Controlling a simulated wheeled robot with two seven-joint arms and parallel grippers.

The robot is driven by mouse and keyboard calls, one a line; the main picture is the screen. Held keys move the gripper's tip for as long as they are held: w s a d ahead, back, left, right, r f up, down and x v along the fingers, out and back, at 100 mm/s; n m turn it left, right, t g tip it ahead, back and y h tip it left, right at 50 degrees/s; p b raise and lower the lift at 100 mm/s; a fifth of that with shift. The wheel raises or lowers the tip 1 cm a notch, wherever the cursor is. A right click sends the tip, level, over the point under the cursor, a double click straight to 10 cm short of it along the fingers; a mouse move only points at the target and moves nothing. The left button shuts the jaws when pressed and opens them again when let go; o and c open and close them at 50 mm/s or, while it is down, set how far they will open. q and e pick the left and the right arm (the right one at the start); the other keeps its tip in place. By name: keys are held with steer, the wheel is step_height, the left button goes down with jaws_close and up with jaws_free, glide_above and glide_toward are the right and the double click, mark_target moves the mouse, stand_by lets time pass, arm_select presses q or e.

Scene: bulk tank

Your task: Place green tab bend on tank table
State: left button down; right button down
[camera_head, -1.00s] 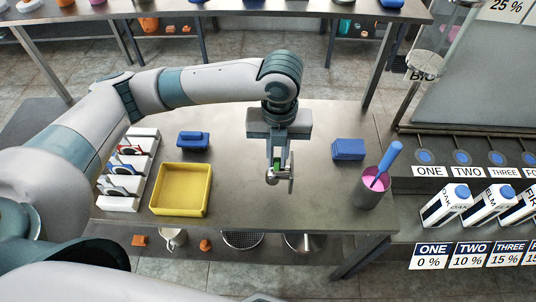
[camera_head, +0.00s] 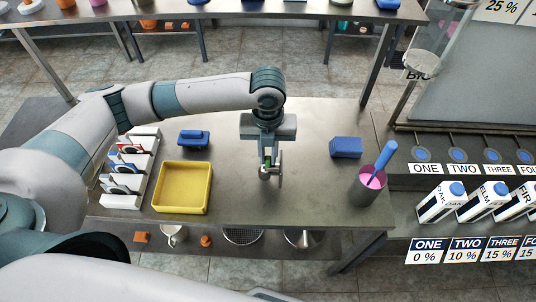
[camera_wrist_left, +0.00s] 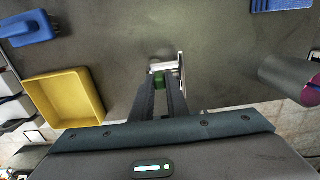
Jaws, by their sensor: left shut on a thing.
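The green tab bend (camera_head: 268,173) is a small metal bent piece with a green tab and a flat disc-like end. My left gripper (camera_head: 269,160) is shut on it, pointing down over the middle of the steel tank table (camera_head: 316,198). In the left wrist view the bend (camera_wrist_left: 165,67) sits between the fingertips (camera_wrist_left: 170,82), with its green part at the fingers and its metal end beyond them. I cannot tell whether the bend touches the table top. My right gripper is not in view.
A yellow tray (camera_head: 182,212), a blue brush-like block (camera_head: 194,138) and a white rack (camera_head: 123,201) stand left. A blue block (camera_head: 346,147) and a grey cup (camera_head: 367,190) with pink contents stand right. Cartons (camera_head: 440,203) stand farther right. The table's middle is clear.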

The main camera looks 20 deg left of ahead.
arm_select(q)
steer(key=shift+f, duration=0.55)
steer(key=shift+f, duration=0.1)
steer(key=c, duration=1.7)
jaws_free()
steer(key=shift+c, duration=0.2)
steer(key=shift+r, duration=0.6)
step_height(320, 180, up, 11)
steer(key=b, duration=0.3)
